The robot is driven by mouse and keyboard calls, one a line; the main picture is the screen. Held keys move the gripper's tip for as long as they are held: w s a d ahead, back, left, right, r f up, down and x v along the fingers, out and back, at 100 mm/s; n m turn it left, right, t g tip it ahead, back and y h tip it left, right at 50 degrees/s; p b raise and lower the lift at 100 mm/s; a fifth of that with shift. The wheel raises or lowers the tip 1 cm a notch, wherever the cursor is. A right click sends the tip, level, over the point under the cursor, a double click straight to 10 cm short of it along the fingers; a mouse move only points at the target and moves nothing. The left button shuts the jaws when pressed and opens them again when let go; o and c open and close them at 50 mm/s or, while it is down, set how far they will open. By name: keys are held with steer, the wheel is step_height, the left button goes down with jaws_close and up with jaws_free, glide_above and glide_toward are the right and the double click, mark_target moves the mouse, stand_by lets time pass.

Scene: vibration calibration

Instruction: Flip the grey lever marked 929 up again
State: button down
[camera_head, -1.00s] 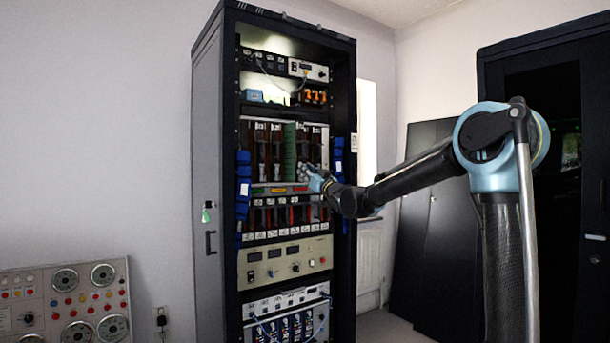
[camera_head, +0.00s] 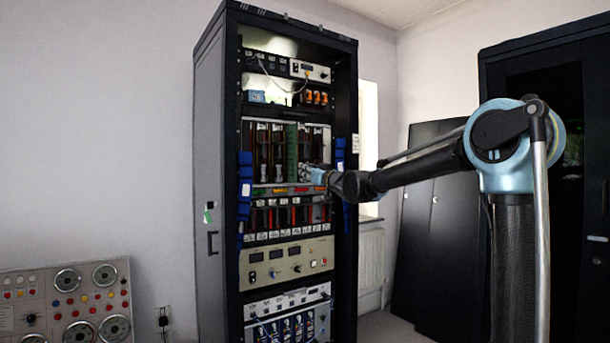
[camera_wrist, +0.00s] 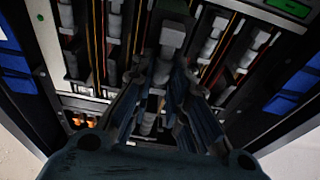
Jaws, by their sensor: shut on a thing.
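My gripper (camera_head: 309,174) is at the upper lever panel (camera_head: 263,178) of the tall black rack, right of the green strip. In the wrist view my gripper (camera_wrist: 162,76) has its two dark fingers on either side of a grey lever (camera_wrist: 170,38) and is shut on it. The fingers hide part of this lever. Several similar grey levers stand in slots beside it, such as one at the left (camera_wrist: 115,22). I cannot read the number 929 on any of them, nor tell how far the held lever is tilted.
Blue bundles (camera_head: 245,178) hang on both rack posts. A second row of levers with red parts (camera_head: 283,214) lies below, above a cream meter panel (camera_head: 290,262). A dial console (camera_head: 65,300) stands at the left. Neighbouring levers are close to my fingers.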

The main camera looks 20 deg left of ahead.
steer(key=shift+w+d, duration=0.15)
steer(key=shift+w, duration=0.05)
steer(key=c, duration=1.6)
jaws_free()
steer(key=shift+o, duration=0.3)
steer(key=shift+s+d, duration=0.1)
steer(key=shift+s, duration=0.05)
steer(key=v, duration=1.1)
steer(key=shift+s+d, duration=0.2)
steer(key=shift+d, duration=0.1)
steer(key=shift+f, duration=0.15)
